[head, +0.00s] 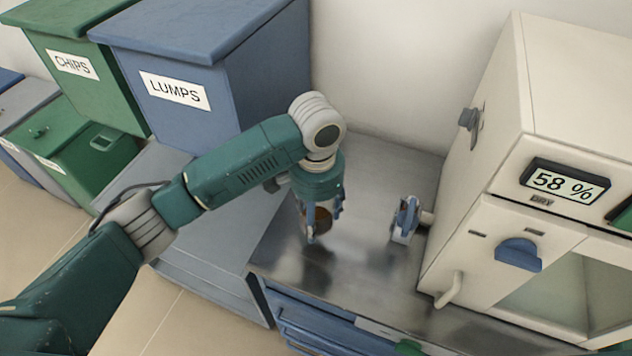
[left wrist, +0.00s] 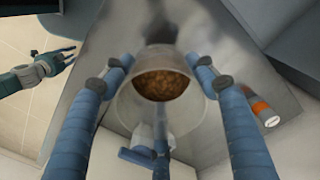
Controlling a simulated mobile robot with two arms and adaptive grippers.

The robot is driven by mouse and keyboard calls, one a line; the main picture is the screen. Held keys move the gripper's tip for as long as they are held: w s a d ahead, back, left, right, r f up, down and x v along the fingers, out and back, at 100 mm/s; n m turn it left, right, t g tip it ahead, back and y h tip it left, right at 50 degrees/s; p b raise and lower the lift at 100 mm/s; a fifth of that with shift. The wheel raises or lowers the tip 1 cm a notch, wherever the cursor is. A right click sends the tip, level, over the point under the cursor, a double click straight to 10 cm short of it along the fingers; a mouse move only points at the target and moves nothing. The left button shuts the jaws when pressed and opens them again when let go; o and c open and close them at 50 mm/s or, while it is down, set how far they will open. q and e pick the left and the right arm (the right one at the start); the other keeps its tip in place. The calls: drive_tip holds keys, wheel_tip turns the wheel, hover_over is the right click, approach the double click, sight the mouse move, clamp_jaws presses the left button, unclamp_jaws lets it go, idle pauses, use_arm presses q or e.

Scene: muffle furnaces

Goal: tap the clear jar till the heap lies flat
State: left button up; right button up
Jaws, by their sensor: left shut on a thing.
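The clear jar (left wrist: 128,104) is held between the blue fingers of my left gripper (head: 322,226), which is shut on it above the metal counter. In the left wrist view the fingers (left wrist: 160,88) stand on either side of the jar. Brown granular heap (left wrist: 163,84) shows inside the jar; whether its surface is level I cannot tell. In the head view the jar is mostly hidden by the fingers, and whether it touches the counter is unclear. My right gripper (left wrist: 68,56) shows at the left of the left wrist view, its fingers apart and empty.
A blue and white fitting (head: 406,218) stands right of the jar, beside the cream cabinet (head: 490,150) with a "58 %" display. Blue "LUMPS" bin (head: 190,65) and green "CHIPS" bin (head: 85,75) stand left.

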use_arm(q)
drive_tip(key=b, duration=0.1)
hover_over(317, 241)
drive_tip(key=shift+f, duration=2.75)
wheel_tip(317, 241, down, 3)
drive_tip(key=shift+s+r+b, duration=0.15)
drive_tip(key=shift+b, duration=0.15)
drive_tip(key=shift+o, duration=0.2)
drive_tip(key=shift+c, duration=0.5)
wheel_tip(317, 241, up, 3)
drive_tip(key=p, duration=0.5)
drive_tip(key=shift+r, duration=0.2)
